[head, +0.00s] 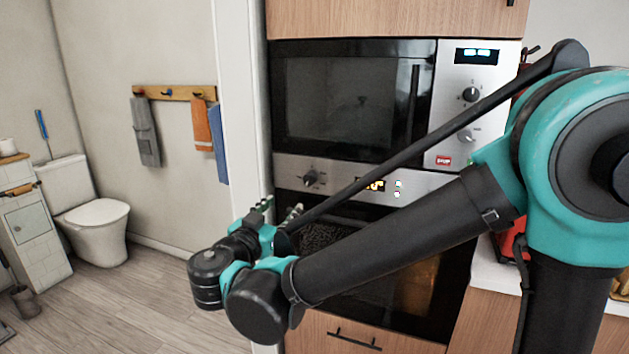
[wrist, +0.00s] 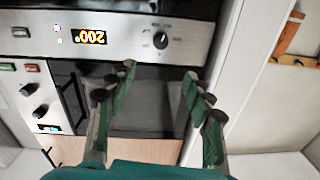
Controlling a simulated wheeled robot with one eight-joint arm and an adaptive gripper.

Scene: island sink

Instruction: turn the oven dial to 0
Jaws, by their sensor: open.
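The oven dial (head: 311,178) is a black knob on the silver panel, at the left of the lit display (head: 372,185). In the wrist view the dial (wrist: 161,40) is at the top centre, and the display (wrist: 89,37) appears upside down and reads 200°. My gripper (head: 280,208) is below and a little left of the dial in the head view. In the wrist view my gripper (wrist: 159,77) is open and empty, its green-padded fingers spread apart. The dial lies beyond the fingertips, roughly between their lines, and appears untouched.
The oven door (head: 395,290) below the panel is closed, with an orange glow inside. A microwave (head: 350,100) with its own knobs is above. A white wall edge (head: 240,100) stands close left of the oven. Open floor (head: 120,300) lies at the left, towards a toilet (head: 97,225).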

